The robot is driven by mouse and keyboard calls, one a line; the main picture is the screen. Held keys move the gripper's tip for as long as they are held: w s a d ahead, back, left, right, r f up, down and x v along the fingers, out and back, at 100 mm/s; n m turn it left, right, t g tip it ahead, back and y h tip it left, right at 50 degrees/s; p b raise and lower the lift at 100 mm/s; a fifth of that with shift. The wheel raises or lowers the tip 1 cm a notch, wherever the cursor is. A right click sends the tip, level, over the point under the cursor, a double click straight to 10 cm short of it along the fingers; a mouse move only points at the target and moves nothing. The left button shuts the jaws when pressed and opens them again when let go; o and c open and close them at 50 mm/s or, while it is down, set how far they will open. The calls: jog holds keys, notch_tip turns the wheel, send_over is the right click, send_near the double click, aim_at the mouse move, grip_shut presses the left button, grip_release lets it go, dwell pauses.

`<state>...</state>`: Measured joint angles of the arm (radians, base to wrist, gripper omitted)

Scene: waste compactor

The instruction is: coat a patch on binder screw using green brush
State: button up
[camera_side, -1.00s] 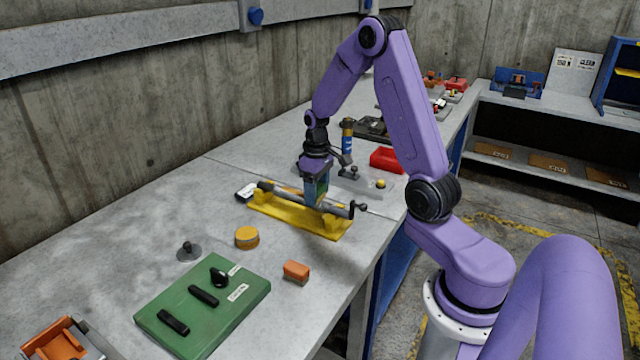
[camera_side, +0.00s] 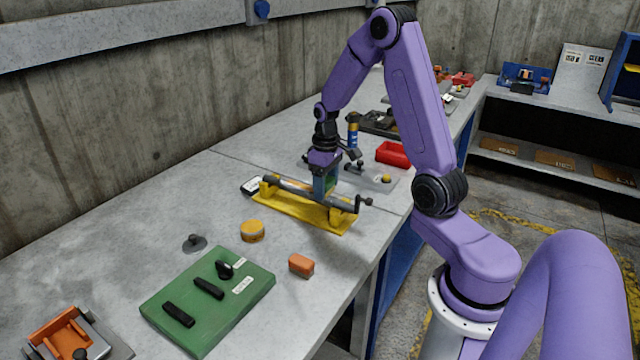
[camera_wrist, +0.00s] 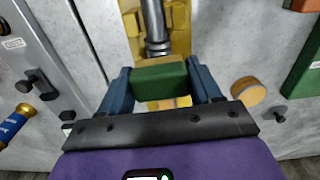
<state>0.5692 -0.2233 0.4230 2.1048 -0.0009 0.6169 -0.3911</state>
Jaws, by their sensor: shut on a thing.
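The binder screw (camera_side: 342,201) is a long grey rod with a crank handle at its right end. It lies across a yellow cradle (camera_side: 285,210) on the bench. My gripper (camera_side: 326,190) points down over the right half of the screw. In the wrist view my gripper (camera_wrist: 160,84) is shut on the green brush (camera_wrist: 158,82), whose block sits between the two blue fingers. The screw (camera_wrist: 153,22) runs up the picture beyond the brush, with the yellow cradle (camera_wrist: 179,22) around it. The brush hides part of the screw, and I cannot tell whether they touch.
A round yellow-orange tin (camera_side: 252,231), an orange block (camera_side: 301,265) and a green board (camera_side: 205,315) with black parts lie nearer the camera. Behind the gripper stand a blue-and-gold cylinder (camera_side: 353,131) and a red tray (camera_side: 394,154).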

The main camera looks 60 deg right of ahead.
jog(key=shift+r, duration=3.85)
